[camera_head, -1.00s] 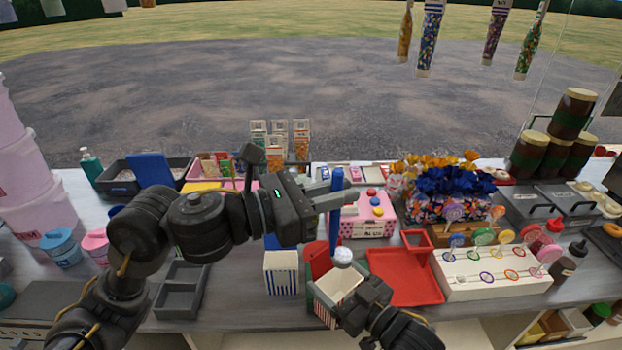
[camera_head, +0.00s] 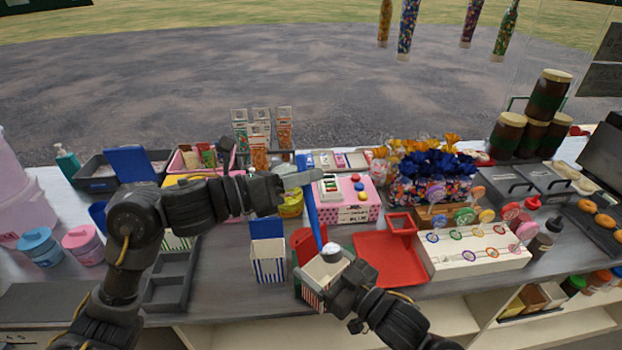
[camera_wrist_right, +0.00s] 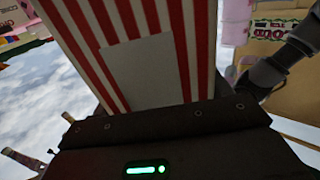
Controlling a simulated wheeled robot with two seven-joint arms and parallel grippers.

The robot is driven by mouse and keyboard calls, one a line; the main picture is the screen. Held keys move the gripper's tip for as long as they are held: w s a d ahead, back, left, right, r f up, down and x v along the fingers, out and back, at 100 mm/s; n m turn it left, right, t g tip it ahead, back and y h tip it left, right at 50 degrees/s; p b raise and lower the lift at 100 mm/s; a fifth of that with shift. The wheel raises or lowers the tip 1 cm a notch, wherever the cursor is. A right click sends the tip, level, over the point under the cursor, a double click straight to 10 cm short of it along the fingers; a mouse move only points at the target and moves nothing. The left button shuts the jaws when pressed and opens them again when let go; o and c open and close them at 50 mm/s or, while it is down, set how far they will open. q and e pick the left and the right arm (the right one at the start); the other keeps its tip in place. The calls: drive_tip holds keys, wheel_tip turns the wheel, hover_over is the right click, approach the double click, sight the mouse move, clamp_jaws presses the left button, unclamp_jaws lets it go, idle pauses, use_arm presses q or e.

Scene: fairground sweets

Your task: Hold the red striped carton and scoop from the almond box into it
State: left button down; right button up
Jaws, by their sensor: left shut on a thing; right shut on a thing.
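The red striped carton (camera_head: 311,297) is at the front edge of the counter. My right gripper (camera_head: 339,287) is shut on it from the right. Its red and white stripes and blank label fill the right wrist view (camera_wrist_right: 140,65). My left gripper (camera_head: 303,180) is shut on the upper part of a long blue scoop handle (camera_head: 312,212). The handle slants down to the carton's mouth, where a pale rounded scoop end (camera_head: 331,249) shows over the back rim. Whether it holds almonds is too small to tell. I cannot pick out the almond box for certain.
A blue striped carton (camera_head: 269,267) stands left of the red one. A red tray (camera_head: 393,272) and a white lollipop stand (camera_head: 470,260) are to the right. A pink spotted box (camera_head: 355,212) is behind. A grey divided tray (camera_head: 171,280) is at left.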

use_arm(q)
drive_tip(key=w+a+f+n, duration=0.2)
drive_tip(key=w+f+n, duration=0.4)
drive_tip(key=f+n, duration=0.1)
drive_tip(key=shift+w+f+n, duration=0.15)
drive_tip(key=shift+f+n, duration=0.25)
drive_tip(key=shift+f, duration=0.4)
drive_tip(key=shift+a, duration=0.15)
drive_tip(key=s+d+r+m, duration=0.1)
drive_tip(key=s+r+m, duration=0.2)
drive_tip(key=m, duration=0.1)
drive_tip(key=s+d+r+m, duration=0.1)
drive_tip(key=s+r+m, duration=0.3)
drive_tip(key=s+d+r+m, duration=0.1)
drive_tip(key=s+r+m, duration=0.2)
drive_tip(key=s+m, duration=0.1)
drive_tip(key=shift+d+r, duration=0.35)
drive_tip(key=shift+r, duration=0.05)
drive_tip(key=shift+s+d+r+m, duration=0.2)
drive_tip(key=shift+s+m, duration=0.15)
drive_tip(key=shift+m, duration=0.15)
drive_tip(key=shift+s+d+r+m, duration=0.1)
drive_tip(key=shift+s+r+m, duration=0.05)
drive_tip(key=shift+s+m, duration=0.3)
drive_tip(key=shift+w, duration=0.1)
